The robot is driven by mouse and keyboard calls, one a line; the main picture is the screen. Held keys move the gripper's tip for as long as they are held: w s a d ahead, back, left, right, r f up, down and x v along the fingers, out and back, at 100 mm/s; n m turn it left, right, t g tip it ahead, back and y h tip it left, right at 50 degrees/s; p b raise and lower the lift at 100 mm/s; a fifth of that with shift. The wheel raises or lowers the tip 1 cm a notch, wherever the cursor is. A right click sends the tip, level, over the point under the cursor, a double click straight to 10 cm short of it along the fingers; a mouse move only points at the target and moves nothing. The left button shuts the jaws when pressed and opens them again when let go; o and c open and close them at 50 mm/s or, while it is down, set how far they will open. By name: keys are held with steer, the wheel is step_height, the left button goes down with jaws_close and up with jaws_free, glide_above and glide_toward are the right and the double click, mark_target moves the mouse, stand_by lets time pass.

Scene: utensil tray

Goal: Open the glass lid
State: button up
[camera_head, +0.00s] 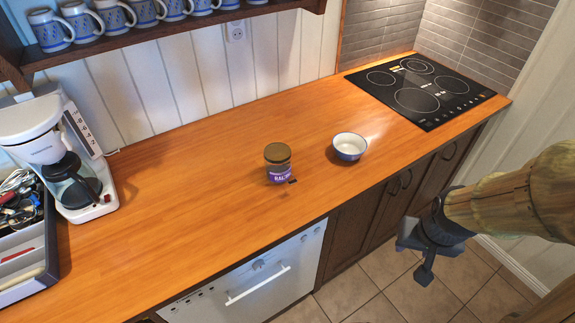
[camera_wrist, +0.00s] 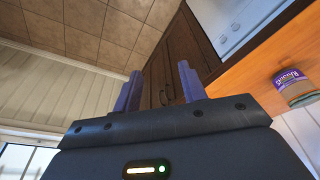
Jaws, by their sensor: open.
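A small glass jar (camera_head: 278,172) with a purple label stands upright on the wooden counter, near the middle in the head view. Its round brown lid (camera_head: 277,153) sits on top. The jar also shows at the right edge of the wrist view (camera_wrist: 294,87), tilted by the camera angle. My gripper (camera_head: 418,258) is off the front of the counter, to the right of the jar and well apart from it. In the wrist view its two fingers (camera_wrist: 158,92) are spread with nothing between them.
A white and blue bowl (camera_head: 349,147) stands right of the jar. A black cooktop (camera_head: 421,88) lies at the back right. A coffee maker (camera_head: 62,150) and utensil tray (camera_head: 27,260) are at the left. Mugs (camera_head: 97,17) line a shelf above. The counter between is mostly clear.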

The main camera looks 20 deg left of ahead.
steer(key=w+a+f+n+t+y+p, duration=0.1)
steer(key=w+a+f+n+t+y, duration=0.1)
steer(key=w+a+f+n, duration=0.3)
steer(key=w+a+f+n+t+y+p, duration=0.1)
steer(key=w+a+f+n+t, duration=0.15)
steer(key=w, duration=0.35)
steer(key=s+a+r+n+t+y+p, duration=0.1)
steer(key=a+t+y, duration=0.4)
steer(key=a+y, duration=0.5)
steer(key=s+a+r+p, duration=0.1)
steer(key=a, duration=0.2)
steer(key=shift+s+n+p, duration=0.3)
steer(key=shift+s+n, duration=0.05)
steer(key=shift+a, duration=0.15)
steer(key=shift+a, duration=0.1)
steer(key=b+x, duration=0.5)
steer(key=b, duration=0.4)
steer(key=shift+w+f+b, duration=0.2)
steer(key=shift+b, duration=0.1)
